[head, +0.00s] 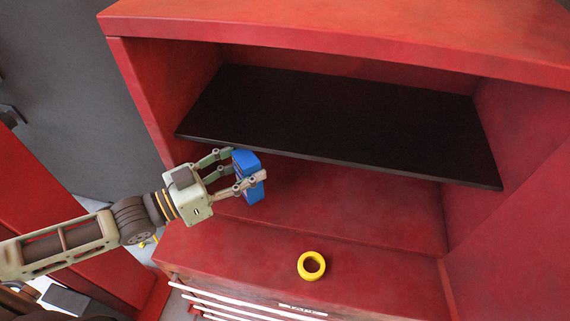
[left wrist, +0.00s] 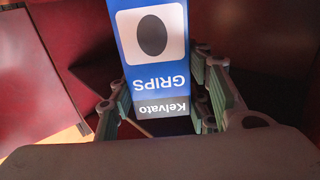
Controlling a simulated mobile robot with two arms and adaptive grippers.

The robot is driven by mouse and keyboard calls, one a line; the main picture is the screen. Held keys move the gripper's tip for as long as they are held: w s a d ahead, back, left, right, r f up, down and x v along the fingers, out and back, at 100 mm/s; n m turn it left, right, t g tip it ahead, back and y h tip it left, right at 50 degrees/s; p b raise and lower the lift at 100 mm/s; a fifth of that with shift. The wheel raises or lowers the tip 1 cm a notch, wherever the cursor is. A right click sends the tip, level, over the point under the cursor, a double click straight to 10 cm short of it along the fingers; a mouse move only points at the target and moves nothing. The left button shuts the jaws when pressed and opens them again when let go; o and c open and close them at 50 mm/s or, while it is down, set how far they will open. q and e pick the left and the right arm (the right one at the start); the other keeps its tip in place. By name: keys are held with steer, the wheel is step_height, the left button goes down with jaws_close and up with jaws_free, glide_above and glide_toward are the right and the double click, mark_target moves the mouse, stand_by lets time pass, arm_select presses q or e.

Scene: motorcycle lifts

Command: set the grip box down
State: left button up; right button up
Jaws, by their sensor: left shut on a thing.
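The grip box (head: 246,175) is a small blue carton. In the left wrist view its face (left wrist: 152,60) is blue and white with a dark oval and the words "Kelvato GRIPS", upside down. My left gripper (head: 241,178) is shut on the grip box and holds it in front of the red cabinet, by the front edge of the black shelf. The fingers also show on both sides of the box in the left wrist view (left wrist: 160,105). My right gripper is in neither view.
The black shelf (head: 340,115) inside the red cabinet (head: 330,20) is bare. A yellow ring (head: 311,265) lies on the red ledge below, right of my left gripper. White-edged drawers (head: 235,307) show under the ledge. The ledge around the ring is clear.

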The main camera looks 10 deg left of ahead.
arm_select(q)
steer(key=w+d+f+b, duration=0.1)
steer(key=w+d+b, duration=0.1)
steer(key=w+d+f+b, duration=0.1)
steer(key=w+d+b, duration=0.1)
steer(key=w+d+f+b, duration=0.1)
steer(key=w+d+b, duration=0.1)
steer(key=w+d, duration=0.1)
steer(key=shift+f, duration=0.4)
steer(key=shift+r, duration=0.1)
steer(key=o, duration=1.4)
steer(key=b+v, duration=0.2)
steer(key=v, duration=0.7)
steer(key=shift+v, duration=1.6)
